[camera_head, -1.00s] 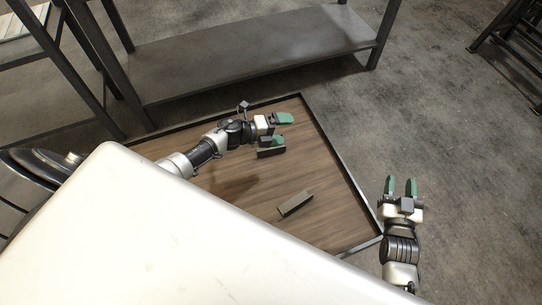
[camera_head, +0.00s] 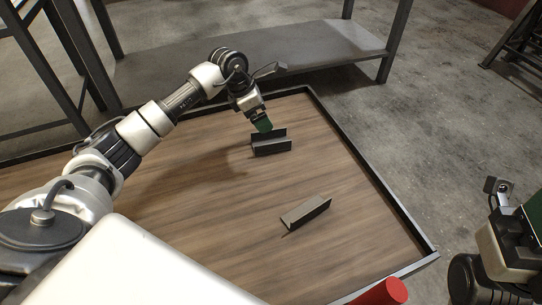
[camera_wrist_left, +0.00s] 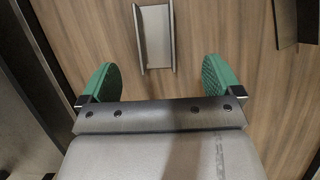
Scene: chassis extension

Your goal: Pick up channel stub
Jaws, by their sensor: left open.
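The channel stub (camera_head: 270,143), a short dark grey U-shaped piece, lies on the wooden table top near its far side. My left gripper (camera_head: 263,122) points down at it from above and behind, with a green finger close to its upper edge. In the left wrist view the stub (camera_wrist_left: 155,38) lies ahead of my open left gripper (camera_wrist_left: 161,80), roughly centred between its two green fingers, with nothing gripped. I cannot tell whether a finger touches the stub. My right gripper (camera_head: 532,222) is cut off at the right edge.
A second grey metal piece, an angle (camera_head: 306,214), lies nearer on the table (camera_head: 215,190); a dark piece (camera_wrist_left: 287,24) shows at the wrist view's right. The table has a raised dark rim. A red cylinder (camera_head: 386,293) is at the bottom. A metal shelf (camera_head: 250,60) stands behind.

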